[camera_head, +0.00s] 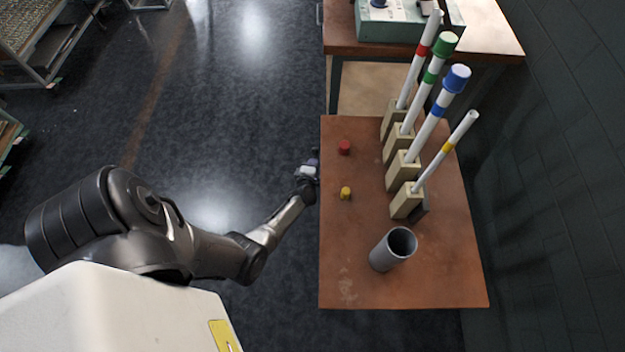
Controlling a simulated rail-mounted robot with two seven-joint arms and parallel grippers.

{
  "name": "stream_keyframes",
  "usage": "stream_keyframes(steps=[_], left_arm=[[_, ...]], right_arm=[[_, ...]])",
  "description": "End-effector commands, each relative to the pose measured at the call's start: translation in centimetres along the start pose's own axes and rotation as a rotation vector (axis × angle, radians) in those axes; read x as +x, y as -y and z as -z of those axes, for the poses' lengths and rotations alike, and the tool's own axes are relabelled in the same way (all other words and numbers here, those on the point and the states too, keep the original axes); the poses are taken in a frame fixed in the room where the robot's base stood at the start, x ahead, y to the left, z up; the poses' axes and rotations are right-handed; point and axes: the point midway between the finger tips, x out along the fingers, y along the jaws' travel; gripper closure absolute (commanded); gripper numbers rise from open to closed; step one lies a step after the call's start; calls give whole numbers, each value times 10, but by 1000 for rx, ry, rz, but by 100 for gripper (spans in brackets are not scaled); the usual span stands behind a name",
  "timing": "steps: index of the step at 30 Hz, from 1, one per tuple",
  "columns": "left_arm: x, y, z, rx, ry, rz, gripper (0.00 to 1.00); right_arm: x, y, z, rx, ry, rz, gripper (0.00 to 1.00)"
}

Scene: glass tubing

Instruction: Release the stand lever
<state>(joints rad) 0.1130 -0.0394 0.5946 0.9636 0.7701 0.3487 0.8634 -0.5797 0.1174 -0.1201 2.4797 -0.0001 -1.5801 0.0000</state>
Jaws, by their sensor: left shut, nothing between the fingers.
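Several white tubes stand leaning in a row of beige stands on the brown table (340,270). The tube with a red band (422,50) and the tube with a yellow band (462,128) have bare tops. The tube with a green band (430,76) wears a green cap (445,43), and the tube with a blue band (428,125) wears a blue cap (456,78). A small dark part (421,211) shows beside the nearest stand (402,204); I cannot tell whether it is a lever. My left gripper (311,165) is shut and empty at the table's left edge, apart from the stands.
A red cap (344,147) and a yellow cap (346,193) lie on the table's left half. A grey open cylinder (393,250) stands near the front. A second table with a pale green device (400,25) is behind. A dark wall is at right; open floor at left.

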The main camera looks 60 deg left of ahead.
Motion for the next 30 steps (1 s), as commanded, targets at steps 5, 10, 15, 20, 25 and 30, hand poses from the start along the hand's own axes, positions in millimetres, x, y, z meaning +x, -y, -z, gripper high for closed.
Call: stream_keyframes(steps=[5,10,15,20,25,30], left_arm=[[3,0,0,0,1,0,100],[3,0,1,0,1,1,100],[3,0,1,1,1,1,100],[2,0,1,1,1,2,100],[-15,0,1,1,1,4,100],[-46,10,2,2,1,5,100]], right_arm=[[1,-2,-1,-7,1,-6,57],[1,-2,-1,-8,2,-7,57],[1,-2,-1,-7,1,-6,57],[0,-1,0,-4,1,-3,57],[-9,0,3,0,1,-1,57],[-17,1,6,5,-1,4,57]])
